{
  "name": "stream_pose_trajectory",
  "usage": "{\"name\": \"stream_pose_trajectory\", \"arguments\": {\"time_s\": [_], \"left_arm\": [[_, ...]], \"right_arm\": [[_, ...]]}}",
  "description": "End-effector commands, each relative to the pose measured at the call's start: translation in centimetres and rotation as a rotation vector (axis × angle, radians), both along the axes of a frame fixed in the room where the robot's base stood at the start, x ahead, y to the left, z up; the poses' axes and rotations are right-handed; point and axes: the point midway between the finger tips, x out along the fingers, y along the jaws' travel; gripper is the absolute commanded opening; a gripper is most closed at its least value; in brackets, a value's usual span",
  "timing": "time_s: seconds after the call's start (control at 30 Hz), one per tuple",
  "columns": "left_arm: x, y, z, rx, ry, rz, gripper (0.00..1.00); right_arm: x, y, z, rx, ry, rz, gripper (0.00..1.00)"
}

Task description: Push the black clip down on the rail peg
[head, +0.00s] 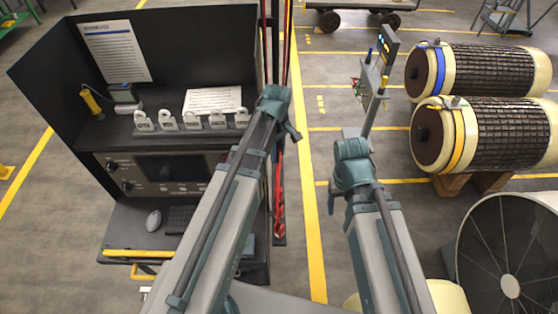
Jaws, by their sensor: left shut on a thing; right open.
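My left gripper (276,104) is at the upright dark rail (279,239) beside the bench. It is shut on what I take to be the black clip, which the gripper and wrist hide. Whether the clip touches the peg cannot be told. The rail peg is not distinguishable. A red clip (280,229) is low on the rail, with red leads (288,35) running above my gripper. My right gripper (352,160) is open, to the right of the rail and apart from it; its fingers are hard to make out.
A dark bench cabinet (230,25) with a row of pale tags (192,121) stands left. A thin stand with a display (388,45) is beyond my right gripper. Two rotors (490,130) lie at right, above a large fan (510,250). Open floor lies between.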

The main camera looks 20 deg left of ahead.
Motion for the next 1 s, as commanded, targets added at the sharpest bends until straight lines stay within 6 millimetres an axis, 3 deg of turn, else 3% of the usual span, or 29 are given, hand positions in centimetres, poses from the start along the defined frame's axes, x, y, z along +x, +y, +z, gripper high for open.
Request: {"name": "stream_pose_trajectory", "arguments": {"time_s": [0.73, 1.0], "left_arm": [[0.0, 0.0, -2.5, 0.0, 0.0, 0.0, 0.0], [0.0, 0.0, -5.2, 0.0, 0.0, 0.0, 0.0]], "right_arm": [[0.0, 0.0, -2.5, 0.0, -0.001, -0.002, 0.69], [0.0, 0.0, -5.2, 0.0, -0.002, -0.005, 0.69]]}}
